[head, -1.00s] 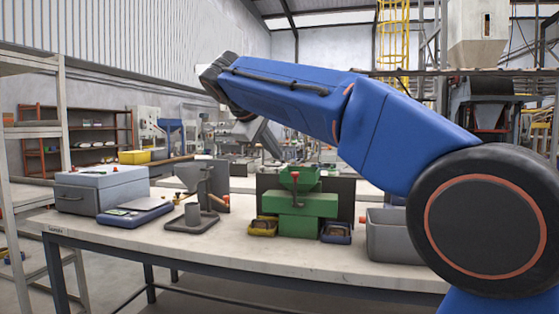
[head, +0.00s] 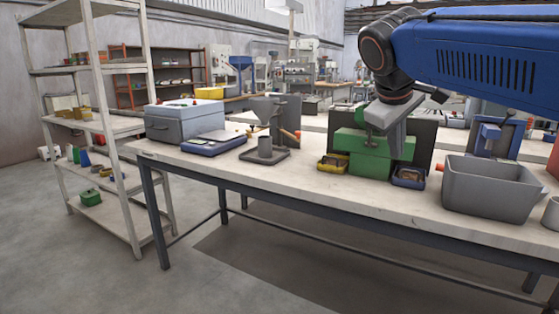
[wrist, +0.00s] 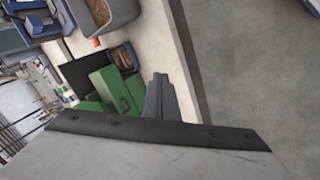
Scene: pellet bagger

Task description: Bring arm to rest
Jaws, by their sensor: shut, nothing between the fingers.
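My blue arm reaches in from the upper right in the head view. Its dark wrist bends down over the green machine (head: 372,152), and my gripper (head: 370,140) hangs in front of that machine's upper part. In the wrist view my gripper (wrist: 158,80) shows its grey fingers together with nothing held, pointing past the green machine (wrist: 118,92) and the bench edge. I cannot tell how far the fingers are from the machine.
The bench (head: 270,185) holds a yellow bin (head: 332,163), a blue bin (head: 408,178), a large grey tub (head: 490,190), a scale (head: 213,143) and a grey box (head: 184,120). A shelf rack (head: 108,125) stands left. The floor in front is clear.

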